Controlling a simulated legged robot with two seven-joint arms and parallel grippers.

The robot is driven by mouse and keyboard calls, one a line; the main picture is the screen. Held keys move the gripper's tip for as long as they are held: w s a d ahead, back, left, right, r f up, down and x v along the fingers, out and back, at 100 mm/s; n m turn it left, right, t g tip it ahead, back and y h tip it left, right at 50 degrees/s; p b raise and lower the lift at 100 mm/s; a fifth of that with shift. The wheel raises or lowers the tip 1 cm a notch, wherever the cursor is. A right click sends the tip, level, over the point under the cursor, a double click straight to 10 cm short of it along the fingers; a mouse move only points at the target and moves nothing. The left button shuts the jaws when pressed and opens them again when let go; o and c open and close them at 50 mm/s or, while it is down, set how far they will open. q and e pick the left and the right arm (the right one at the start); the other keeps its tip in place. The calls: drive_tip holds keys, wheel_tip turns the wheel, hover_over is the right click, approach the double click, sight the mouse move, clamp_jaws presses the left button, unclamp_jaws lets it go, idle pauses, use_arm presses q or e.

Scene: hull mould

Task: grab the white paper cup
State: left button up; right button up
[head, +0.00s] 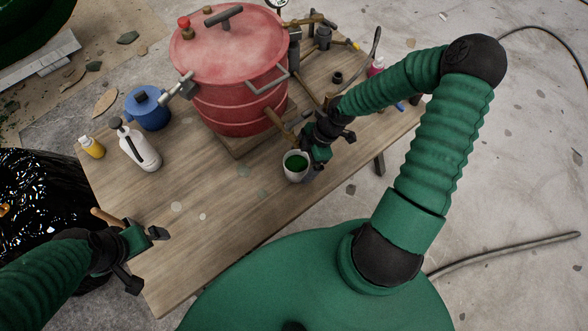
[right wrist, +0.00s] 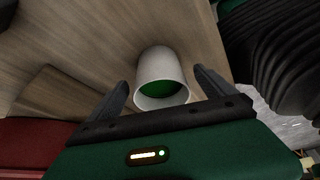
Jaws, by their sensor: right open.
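The white paper cup (head: 296,171) stands upright on the wooden table, with green inside it. In the right wrist view the cup (right wrist: 160,68) sits between the two dark fingers of my right gripper (right wrist: 166,92). The fingers are open, with a gap showing on each side of the cup. In the head view my right gripper (head: 306,157) is just right of the cup and partly covers its surroundings. My left gripper (head: 146,256) is over the table's front left, with its fingers apart and nothing between them.
A large red pressure pot (head: 235,80) stands behind the cup on the wooden table (head: 200,225). A blue pot (head: 148,108), a white spray bottle (head: 138,148) and a yellow bottle (head: 92,147) stand at the left. The table's front middle is mostly clear.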

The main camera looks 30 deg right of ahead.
sight(296, 171)
drive_tip(key=f, duration=0.2)
drive_tip(key=f+b, duration=0.1)
drive_tip(key=f, duration=0.1)
drive_tip(key=shift+w+a+f, duration=0.1)
drive_tip(key=shift+w+a, duration=0.1)
drive_tip(key=shift+w+f, duration=0.15)
drive_tip(key=shift+f, duration=0.1)
drive_tip(key=shift+a+r, duration=0.2)
drive_tip(key=shift+a, duration=0.35)
drive_tip(key=c, duration=0.4)
drive_tip(key=shift+c, duration=1.3)
drive_tip(key=shift+d, duration=0.4)
drive_tip(key=c, duration=0.7)
drive_tip(key=shift+c, duration=1.1)
use_arm(q)
drive_tip(key=shift+d+f, duration=0.5)
drive_tip(key=shift+f, duration=0.3)
use_arm(e)
drive_tip(key=shift+a, duration=0.15)
drive_tip(key=shift+a+r, duration=0.1)
